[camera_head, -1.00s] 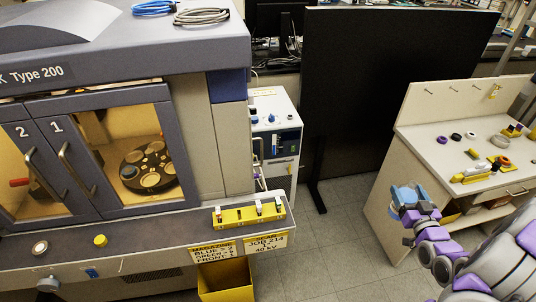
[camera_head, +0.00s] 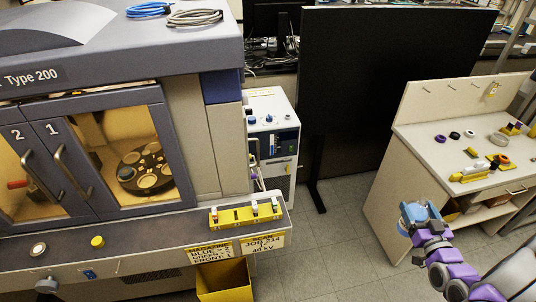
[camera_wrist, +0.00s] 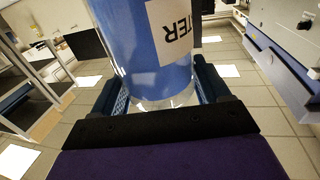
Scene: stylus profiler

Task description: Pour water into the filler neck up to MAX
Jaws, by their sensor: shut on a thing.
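A blue bottle (camera_wrist: 145,45) with a white label ending in "TER" is held by my gripper (camera_wrist: 163,88); the jaws are shut on its sides. The label reads upside down in the wrist view. In the head view the bottle (camera_head: 411,213) shows as a small light-blue shape at the end of my arm, lower right, in front of the bench. A white cabinet unit (camera_head: 272,125) with blue knobs or caps and a dark front panel stands beside the big machine, away from the bottle. I cannot make out the filler neck or a MAX mark.
The big grey machine (camera_head: 110,75) fills the left, with a yellow rack (camera_head: 232,219) on its ledge and a yellow bin (camera_head: 223,283) below. A black screen (camera_head: 385,90) stands behind. A bench (camera_head: 418,142) with small parts stands right. The floor (camera_head: 335,235) between is clear.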

